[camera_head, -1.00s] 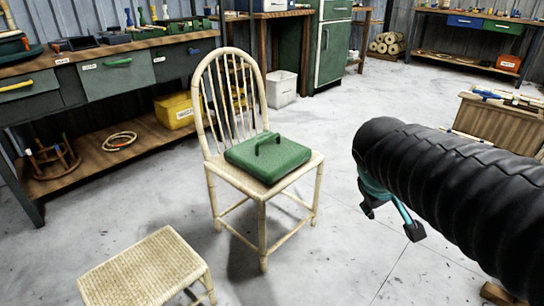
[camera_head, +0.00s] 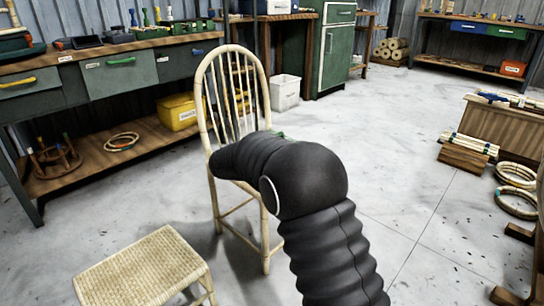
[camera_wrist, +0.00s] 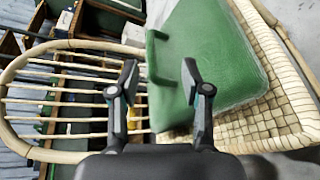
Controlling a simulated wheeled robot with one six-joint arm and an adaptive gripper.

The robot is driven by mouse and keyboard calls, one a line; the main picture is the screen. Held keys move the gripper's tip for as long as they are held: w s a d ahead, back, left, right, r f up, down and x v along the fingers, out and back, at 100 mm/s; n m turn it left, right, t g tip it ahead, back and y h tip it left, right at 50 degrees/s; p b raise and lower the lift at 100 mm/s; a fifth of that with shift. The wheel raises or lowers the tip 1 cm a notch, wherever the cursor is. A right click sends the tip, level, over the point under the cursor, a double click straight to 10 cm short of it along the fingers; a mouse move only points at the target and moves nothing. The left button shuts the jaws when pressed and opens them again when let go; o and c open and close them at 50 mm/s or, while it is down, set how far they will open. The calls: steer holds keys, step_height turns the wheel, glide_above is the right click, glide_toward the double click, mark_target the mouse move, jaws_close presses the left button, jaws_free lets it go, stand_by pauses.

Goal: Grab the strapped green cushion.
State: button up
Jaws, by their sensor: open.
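The green cushion (camera_wrist: 222,45) lies on the woven seat of the rattan chair (camera_wrist: 285,125) in the wrist view. Its green strap (camera_wrist: 152,62) stands up as a loop at the cushion's left side. My gripper (camera_wrist: 160,80) is open, with one finger to the left of the strap and the other in front of the cushion. The strap appears between the fingers in the picture; I cannot tell how deep it sits. No contact is clear. In the head view my arm hides the gripper and nearly all of the cushion, beside the chair back (camera_head: 228,95).
A woven stool (camera_head: 140,268) stands front left. A workbench (camera_head: 100,55) with drawers runs along the left. A crate (camera_head: 490,128), rattan bundles (camera_head: 470,145) and cane rings (camera_head: 515,190) are at right. The middle floor is clear.

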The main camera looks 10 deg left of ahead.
steer(key=a, duration=0.1)
steer(key=a+f, duration=0.1)
steer(key=w+a+n, duration=0.1)
steer(key=shift+a+f+t+y, duration=0.15)
steer(key=shift+f+t+y, duration=0.15)
steer(key=shift+f, duration=0.1)
steer(key=shift+w+a+f, duration=0.1)
steer(key=shift+w+f, duration=0.05)
steer(key=shift+w, duration=0.2)
steer(key=x, duration=0.7)
steer(key=shift+w, duration=0.25)
steer(key=shift+r+x, duration=0.2)
steer(key=shift+x, duration=1.25)
steer(key=shift+r+x, duration=0.25)
steer(key=shift+x, duration=1.15)
jaws_close()
